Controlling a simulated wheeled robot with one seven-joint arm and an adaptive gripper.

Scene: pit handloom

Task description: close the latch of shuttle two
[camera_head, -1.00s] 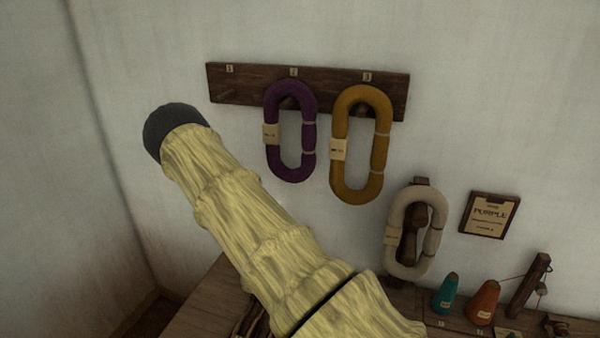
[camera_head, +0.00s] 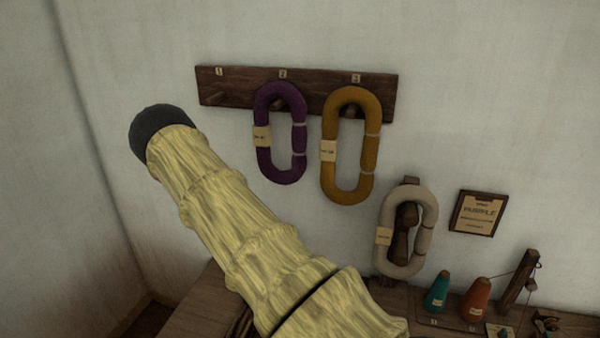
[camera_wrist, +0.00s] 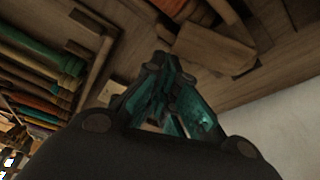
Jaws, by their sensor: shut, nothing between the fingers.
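No shuttle and no latch can be made out for certain in either view. In the wrist view my gripper (camera_wrist: 165,62) shows with its dark links and teal finger pads drawn together. The fingers are shut and nothing shows between them. Wooden parts of the place lie beyond the fingertips, blurred and tilted. In the head view my sleeved arm crosses the lower left and middle, and the gripper itself is not seen there.
A peg rail (camera_head: 225,92) on the wall carries a purple hank (camera_head: 265,160) and an ochre hank (camera_head: 331,175). A cream hank (camera_head: 386,225) hangs lower. A teal cone (camera_head: 437,295) and an orange cone (camera_head: 476,302) stand on the wooden table (camera_head: 195,310). A framed card (camera_head: 477,214) hangs right.

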